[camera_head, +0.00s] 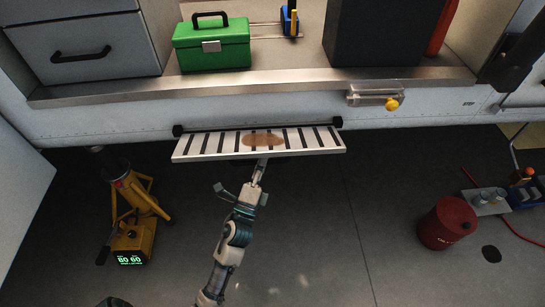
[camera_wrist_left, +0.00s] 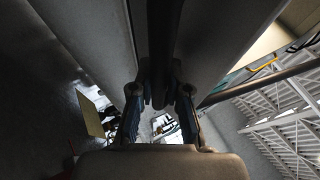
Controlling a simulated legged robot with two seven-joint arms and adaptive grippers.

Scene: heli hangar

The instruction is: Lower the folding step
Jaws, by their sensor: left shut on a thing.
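The folding step (camera_head: 212,146) is a pale panel with black stripes and a brown patch, in the middle of the head view. It sticks out from the wall below the metal sill, along a dark hinge bar. My left gripper (camera_head: 262,168) is at the step's near edge, around its middle, with the fingertips partly hidden beneath it. In the left wrist view the fingers of my left gripper (camera_wrist_left: 160,95) stand on both sides of a dark strip, shut on the step. My right gripper is in neither view.
A clear latch box with a yellow knob (camera_head: 391,104) is on the wall right of the step. A yellow jack (camera_head: 135,215) stands on the floor at left, a red drum (camera_head: 447,223) at right. A green toolbox (camera_head: 212,45) sits above the sill (camera_head: 290,76).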

